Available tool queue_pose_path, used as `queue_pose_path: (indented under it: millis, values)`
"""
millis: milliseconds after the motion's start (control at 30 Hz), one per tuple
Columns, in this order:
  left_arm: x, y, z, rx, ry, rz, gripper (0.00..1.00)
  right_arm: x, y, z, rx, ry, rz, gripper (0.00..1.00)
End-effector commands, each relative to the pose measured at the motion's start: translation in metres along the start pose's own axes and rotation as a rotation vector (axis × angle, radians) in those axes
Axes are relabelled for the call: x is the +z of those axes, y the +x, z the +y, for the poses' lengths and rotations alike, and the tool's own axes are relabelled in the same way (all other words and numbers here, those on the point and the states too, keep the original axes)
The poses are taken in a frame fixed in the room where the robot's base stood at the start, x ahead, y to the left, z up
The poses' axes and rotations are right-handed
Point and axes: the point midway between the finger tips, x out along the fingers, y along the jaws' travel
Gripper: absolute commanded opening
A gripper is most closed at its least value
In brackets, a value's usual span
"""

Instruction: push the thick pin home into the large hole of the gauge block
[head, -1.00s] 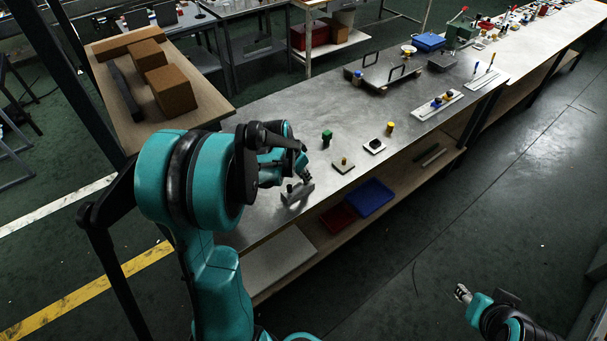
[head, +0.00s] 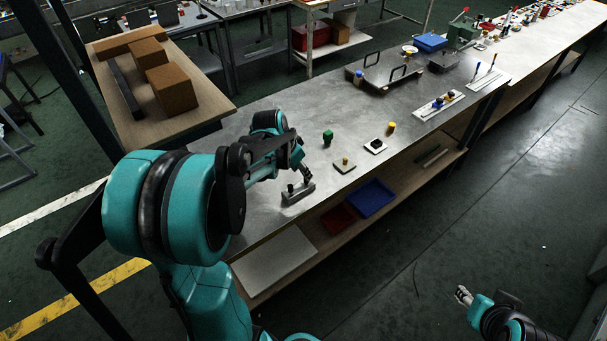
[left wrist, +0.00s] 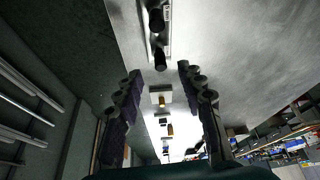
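The grey gauge block (head: 298,194) lies near the table's front edge. Two dark pins stand at it in the left wrist view: one near the top edge (left wrist: 156,18) and one at the block's other end (left wrist: 160,60). I cannot tell which is the thick pin or how deep either sits. The block's pale face (left wrist: 167,32) shows only in part there. My left gripper (left wrist: 160,71) is open, its fingers apart with nothing held between them. In the head view my left gripper (head: 303,170) is just above the block's right end. My right gripper (head: 463,296) is over the floor, away from the table.
A green-topped piece (head: 327,137), a plate with a small knob (head: 344,164), a plate with a black part (head: 376,146) and a yellow-topped piece (head: 391,128) stand farther along the table. A blue tray (head: 372,198) lies on the shelf below.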

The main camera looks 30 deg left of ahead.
Motion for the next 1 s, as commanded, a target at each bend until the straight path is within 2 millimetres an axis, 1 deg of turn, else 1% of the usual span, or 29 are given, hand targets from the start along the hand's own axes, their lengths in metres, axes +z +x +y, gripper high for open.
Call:
queue_pose_path:
  millis: [33,100,233,800,867,900,967,1000]
  values:
    - [0.001,-0.008,0.000,0.000,-0.001,0.000,0.39,0.000,0.000,0.000,0.000,0.000,0.000,0.40]
    - [0.000,-0.017,0.000,0.000,-0.002,0.000,0.39,0.000,0.000,0.000,0.000,0.000,0.000,0.40]
    - [0.000,-0.027,0.000,0.000,-0.001,0.000,0.39,0.000,0.000,0.000,0.000,0.000,0.000,0.40]
    - [0.000,-0.029,0.001,-0.001,-0.001,0.001,0.39,0.000,0.000,0.000,0.000,0.000,0.000,0.40]
    - [0.000,-0.032,0.006,-0.004,-0.003,0.003,0.39,0.000,0.000,0.000,0.000,0.000,0.000,0.40]
    - [0.000,-0.035,0.012,-0.008,-0.006,0.005,0.39,0.000,0.000,0.000,0.000,0.000,0.000,0.40]
    - [0.001,-0.043,0.026,-0.017,-0.016,0.010,0.39,0.000,0.000,0.000,0.000,0.000,0.000,0.40]
    - [0.003,-0.050,0.038,-0.027,-0.024,0.015,0.39,0.000,0.000,0.000,0.000,0.000,0.000,0.40]
